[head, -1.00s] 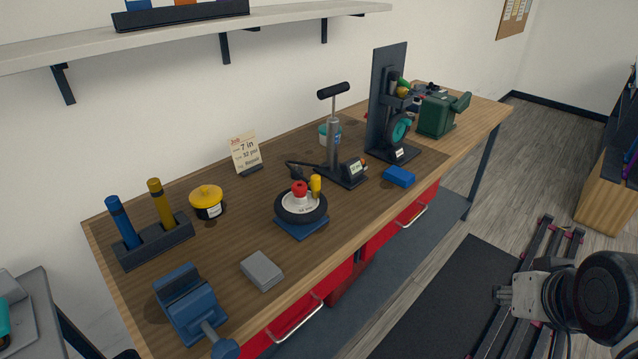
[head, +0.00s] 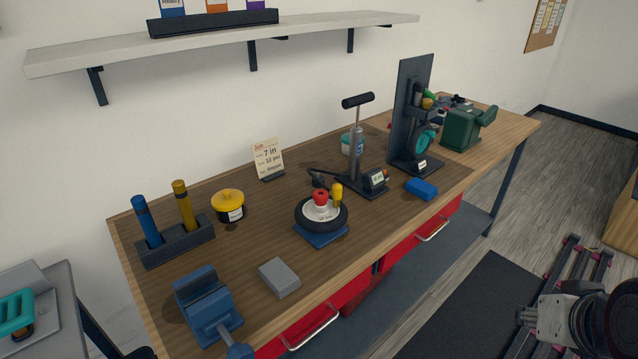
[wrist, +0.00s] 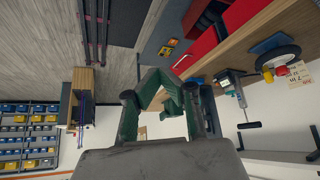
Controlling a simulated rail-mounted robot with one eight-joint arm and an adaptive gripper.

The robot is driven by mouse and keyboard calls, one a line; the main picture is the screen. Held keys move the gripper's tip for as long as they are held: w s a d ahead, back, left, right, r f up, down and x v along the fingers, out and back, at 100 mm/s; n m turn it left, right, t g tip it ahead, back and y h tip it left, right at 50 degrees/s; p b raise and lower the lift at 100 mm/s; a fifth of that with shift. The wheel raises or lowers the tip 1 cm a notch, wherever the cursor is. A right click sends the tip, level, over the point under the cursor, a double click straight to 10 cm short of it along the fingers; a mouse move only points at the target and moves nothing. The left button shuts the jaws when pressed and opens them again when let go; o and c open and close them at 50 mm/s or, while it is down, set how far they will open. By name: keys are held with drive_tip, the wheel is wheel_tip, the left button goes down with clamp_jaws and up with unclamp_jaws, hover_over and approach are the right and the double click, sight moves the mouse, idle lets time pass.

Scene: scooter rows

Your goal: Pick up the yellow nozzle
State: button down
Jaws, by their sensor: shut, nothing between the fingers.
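A small upright yellow piece (head: 337,194), which looks like the yellow nozzle, stands at the wheel on the bench, right beside a red knob (head: 320,198). It also shows small in the wrist view (wrist: 281,70). Another yellow-brown rounded part (head: 427,103) sits on the dark upright stand, near a green one; I cannot tell what it is. My gripper (wrist: 160,78) shows in the wrist view, shut and empty, well apart from the wheel. The head view shows only part of my arm at lower right, not the gripper.
The wheel (head: 303,215) rests on a blue base. A hand pump (head: 356,155) and the dark stand (head: 408,85) rise behind and to its right. A blue block (head: 421,189), grey box (head: 279,278) and blue vise (head: 207,305) lie along the front. A shelf (head: 200,48) hangs above.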

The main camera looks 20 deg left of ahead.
drive_tip(key=c, duration=1.4)
unclamp_jaws()
